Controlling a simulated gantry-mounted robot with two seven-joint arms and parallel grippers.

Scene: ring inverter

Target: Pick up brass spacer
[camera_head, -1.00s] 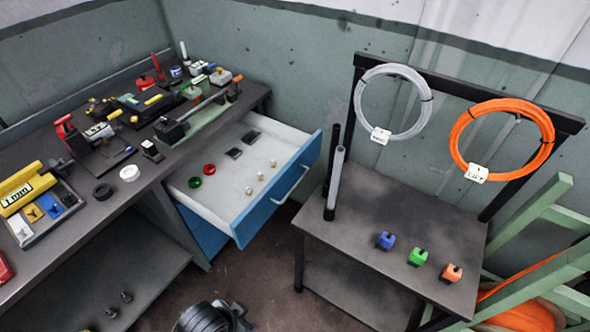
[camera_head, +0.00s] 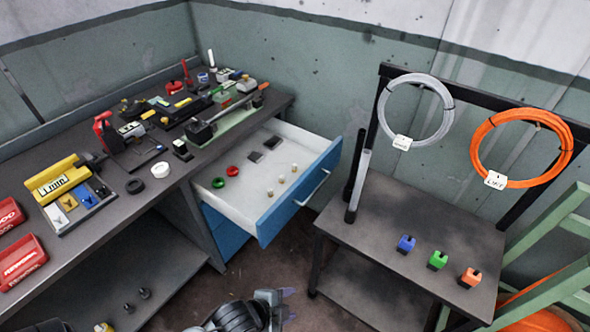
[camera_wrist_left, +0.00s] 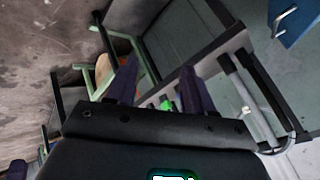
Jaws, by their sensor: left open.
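Three small pale, tan-coloured cylinders stand in a row in the open drawer, a near one (camera_head: 270,194), a middle one (camera_head: 282,179) and a far one (camera_head: 295,168). They look like spacers, but they are too small to tell which is brass. My left gripper (camera_head: 287,306) is at the bottom of the head view, below and in front of the drawer, open and apart from the cylinders. In the left wrist view its two dark purple fingers (camera_wrist_left: 157,82) stand apart with nothing held between them. My right gripper is not in view.
The blue drawer (camera_head: 300,196) also holds a red ring (camera_head: 232,170), a green ring (camera_head: 218,182) and dark flat pieces. The workbench (camera_head: 110,208) on the left is crowded. A black side table (camera_head: 365,225) with blue, green and orange blocks stands right of the drawer.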

